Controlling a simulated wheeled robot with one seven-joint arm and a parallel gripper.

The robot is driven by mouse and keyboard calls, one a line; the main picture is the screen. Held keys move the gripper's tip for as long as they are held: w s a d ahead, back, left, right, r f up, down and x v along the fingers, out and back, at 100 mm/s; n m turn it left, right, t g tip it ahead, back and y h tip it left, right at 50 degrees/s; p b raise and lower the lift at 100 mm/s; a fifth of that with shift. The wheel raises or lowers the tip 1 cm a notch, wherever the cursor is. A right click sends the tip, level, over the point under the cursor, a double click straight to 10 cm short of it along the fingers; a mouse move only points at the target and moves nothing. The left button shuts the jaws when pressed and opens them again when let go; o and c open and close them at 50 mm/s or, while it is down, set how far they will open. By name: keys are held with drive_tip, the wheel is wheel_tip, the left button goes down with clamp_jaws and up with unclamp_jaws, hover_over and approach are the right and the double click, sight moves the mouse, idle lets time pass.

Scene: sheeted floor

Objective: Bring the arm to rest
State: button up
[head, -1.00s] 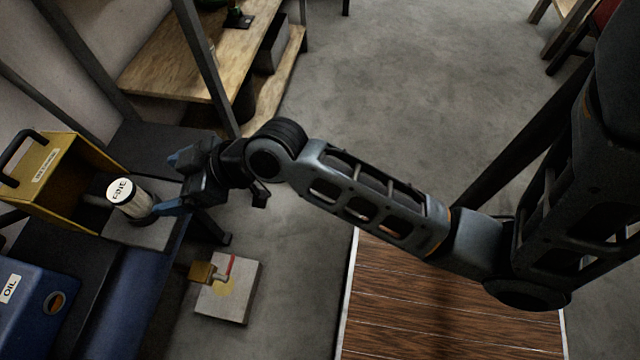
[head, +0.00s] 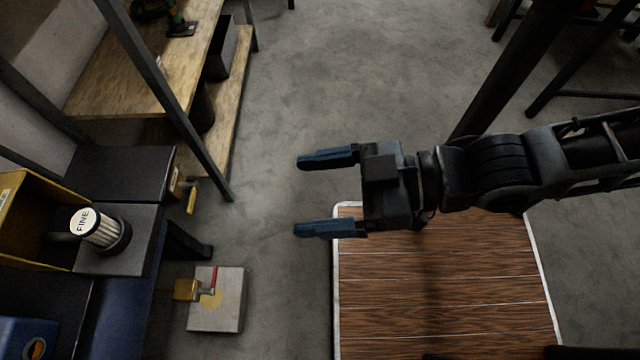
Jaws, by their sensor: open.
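My gripper (head: 318,195) hangs in the middle of the head view with its two blue fingers spread wide and pointing left. Nothing is between the fingers. My arm reaches in from the right edge. From this view the gripper appears over the grey floor and the left edge of the wood-plank panel (head: 440,290), clear of the bench at the left. A white-topped filter labelled FINE (head: 98,230) stands on a dark bench plate at the left, well apart from the gripper.
A yellow bin (head: 30,225) and a blue OIL box (head: 25,338) are at the left. A pale slab (head: 222,315) with a brass valve lies below the bench edge. Wooden shelving (head: 150,70) with a dark post stands at upper left. Open floor (head: 350,70) lies at upper middle.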

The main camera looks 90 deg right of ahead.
drive_tip(key=shift+s+r, duration=0.1)
drive_tip(key=shift+r, duration=0.05)
wheel_tip(320, 180, up, 6)
drive_tip(key=p, duration=0.6)
drive_tip(key=shift+r+p, duration=0.2)
drive_tip(key=shift+p, duration=0.1)
idle(0.5)
